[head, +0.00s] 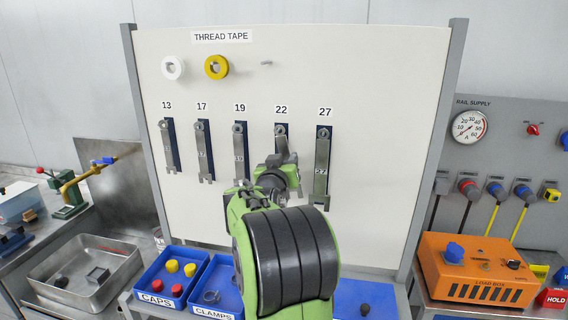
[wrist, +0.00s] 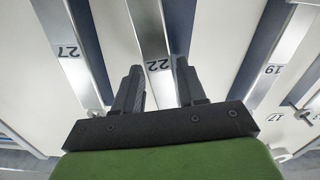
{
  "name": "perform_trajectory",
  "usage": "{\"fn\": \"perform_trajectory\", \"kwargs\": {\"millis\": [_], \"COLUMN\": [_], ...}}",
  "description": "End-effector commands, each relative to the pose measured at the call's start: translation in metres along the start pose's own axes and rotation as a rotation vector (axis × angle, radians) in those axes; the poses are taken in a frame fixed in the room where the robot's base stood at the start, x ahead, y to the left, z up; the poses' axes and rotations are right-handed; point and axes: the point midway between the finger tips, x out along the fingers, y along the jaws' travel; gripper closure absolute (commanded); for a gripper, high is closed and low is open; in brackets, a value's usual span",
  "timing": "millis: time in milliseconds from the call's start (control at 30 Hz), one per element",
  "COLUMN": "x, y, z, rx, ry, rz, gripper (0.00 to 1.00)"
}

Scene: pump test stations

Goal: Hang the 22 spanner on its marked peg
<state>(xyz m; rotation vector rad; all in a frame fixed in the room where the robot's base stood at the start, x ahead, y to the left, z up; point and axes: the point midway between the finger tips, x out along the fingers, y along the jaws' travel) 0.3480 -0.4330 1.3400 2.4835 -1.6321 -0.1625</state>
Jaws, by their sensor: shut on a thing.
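The 22 spanner (head: 281,135) is a grey steel bar, upright against the white board below the "22" label. Its ring end lies at the peg at the top of its dark blue marked strip; I cannot tell how far it sits on the peg. My gripper (head: 279,166) covers its lower part. In the wrist view the spanner (wrist: 153,45), its "22" upside down, runs between the two dark fingers of my gripper (wrist: 159,88), which is shut on it.
Spanners 13 (head: 168,145), 17 (head: 203,150), 19 (head: 240,152) and 27 (head: 322,165) hang on either side, close by. White (head: 172,67) and yellow (head: 216,67) tape rolls hang above. Blue bins (head: 173,284) stand below the board. An orange load box (head: 480,270) is at right.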

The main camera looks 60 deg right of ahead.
Motion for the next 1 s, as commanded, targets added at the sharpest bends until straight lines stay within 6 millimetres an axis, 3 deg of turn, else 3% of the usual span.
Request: {"fn": "perform_trajectory", "kwargs": {"millis": [333,367,533,867,1000], "x": [0.000,0.000,0.000,-0.002,-0.021], "y": [0.000,0.000,0.000,0.001,0.001], "z": [-0.001,-0.001,-0.001,-0.001,-0.006], "rx": [0.000,0.000,0.000,-0.001,-0.001], "ry": [0.001,0.001,0.001,-0.002,0.003], "rz": [0.001,0.001,0.001,0.001,-0.002], "gripper": [0.93,0.55,0.30,0.30,0.30]}}
